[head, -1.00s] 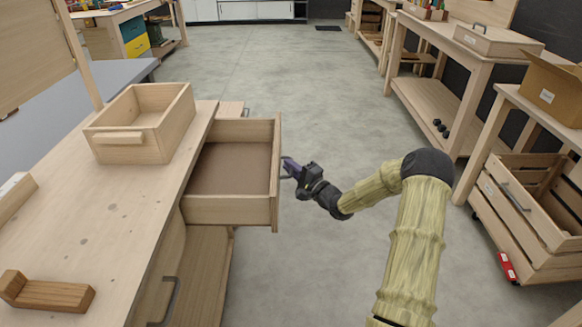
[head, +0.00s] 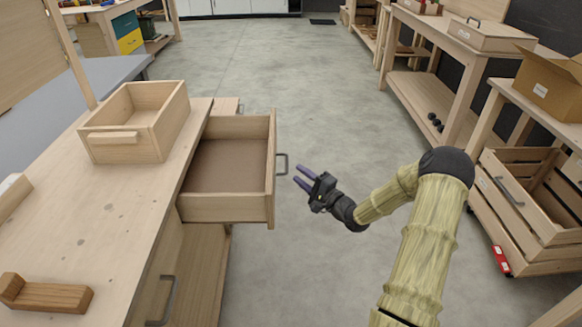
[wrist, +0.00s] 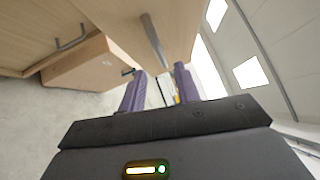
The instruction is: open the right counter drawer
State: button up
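The wooden counter (head: 95,235) stands at the left in the head view. One of its drawers (head: 225,206) is pulled well out and looks empty inside. Its dark handle (head: 283,164) is on the front that faces my gripper. My gripper (head: 301,175) is just right of this handle, apart from it, with its two purple fingers spread and nothing between them. In the wrist view the handle (wrist: 152,40) shows ahead of the fingers (wrist: 158,82). I cannot tell from these frames whether this drawer is the one called right.
A nearer counter front with a handle (head: 168,297) is closed. An open wooden box (head: 125,150) and a brown wooden piece (head: 45,294) sit on the counter. A slatted crate (head: 525,220) and workbenches line the right side. The middle floor is clear.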

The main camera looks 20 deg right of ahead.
jog(key=p+v, duration=0.1)
jog(key=v, duration=0.9)
jog(key=shift+s, duration=0.2)
jog(key=shift+w, duration=0.15)
